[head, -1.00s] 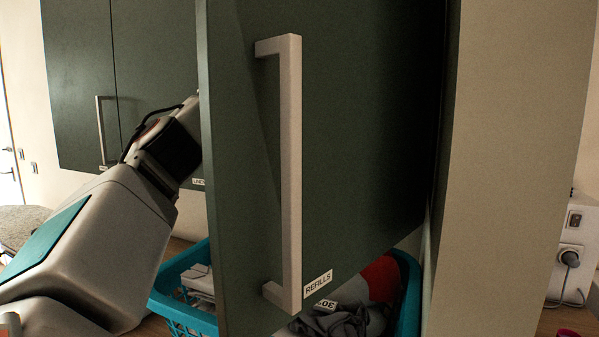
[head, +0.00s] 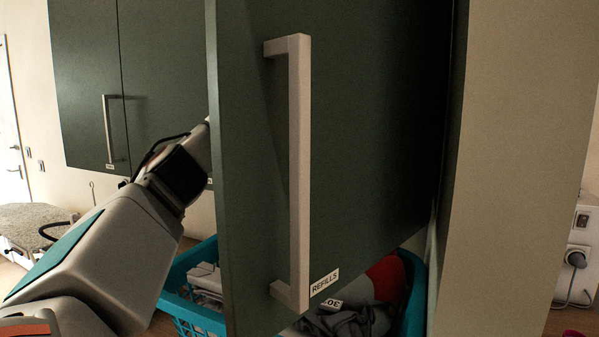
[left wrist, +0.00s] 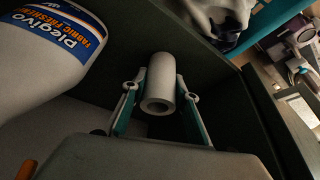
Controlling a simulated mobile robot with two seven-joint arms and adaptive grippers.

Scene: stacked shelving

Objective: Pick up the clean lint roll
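The lint roll (left wrist: 160,80), a pale hollow cylinder with its open end facing me, is in the left wrist view. My left gripper (left wrist: 157,92) has its two teal-and-grey fingers on either side of it. The fingers look open, with a slight gap at the roll's left side; contact on the right is unclear. In the head view the left gripper and the roll are hidden behind the open green door labelled REFILLS (head: 375,130). My right gripper is not in view.
A white Plegivo fabric freshener bottle (left wrist: 45,50) stands close left of the left gripper. A dark cabinet panel (left wrist: 245,125) is at its right. Below the door is a blue laundry basket (head: 190,315) with cloth. An ironing board (head: 35,218) stands far left.

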